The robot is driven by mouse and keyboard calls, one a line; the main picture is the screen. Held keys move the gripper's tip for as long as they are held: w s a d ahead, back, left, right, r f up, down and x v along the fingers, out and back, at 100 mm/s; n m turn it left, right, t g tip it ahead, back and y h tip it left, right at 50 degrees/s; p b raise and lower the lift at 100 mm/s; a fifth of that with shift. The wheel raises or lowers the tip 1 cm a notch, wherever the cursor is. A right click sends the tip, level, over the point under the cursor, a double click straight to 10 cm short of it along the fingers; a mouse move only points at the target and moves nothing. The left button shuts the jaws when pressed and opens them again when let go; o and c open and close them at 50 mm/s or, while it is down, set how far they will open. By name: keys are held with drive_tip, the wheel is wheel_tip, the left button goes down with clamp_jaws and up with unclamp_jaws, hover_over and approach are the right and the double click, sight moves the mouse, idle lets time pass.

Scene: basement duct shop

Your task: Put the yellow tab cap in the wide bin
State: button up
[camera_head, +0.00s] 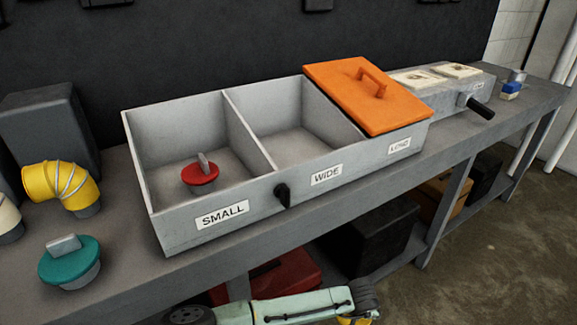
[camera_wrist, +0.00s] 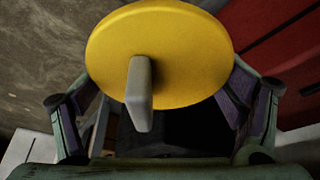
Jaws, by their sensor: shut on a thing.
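The yellow tab cap (camera_wrist: 190,50) fills the upper middle of the wrist view, a round yellow disc with a grey tab facing the camera. My gripper (camera_wrist: 162,88) is shut on it, one finger at each side. In the head view my gripper (camera_head: 358,298) is at the bottom edge, low in front of the bench, with only a sliver of yellow showing below it. The wide bin (camera_head: 326,175) is the middle compartment of the grey box, labelled WIDE. It is uncovered and looks empty inside.
The small bin (camera_head: 222,215) at left holds a red tab cap (camera_head: 200,174). An orange lid (camera_head: 365,95) covers the long bin. A teal tab cap (camera_head: 69,260) and yellow elbow duct (camera_head: 62,186) stand at left. The bench edge lies between my gripper and the box.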

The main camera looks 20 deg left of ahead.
wheel_tip(320, 180, up, 3)
drive_tip(key=shift+r+p, duration=0.2)
drive_tip(key=shift+p, duration=0.9)
drive_tip(key=shift+d+f, duration=0.1)
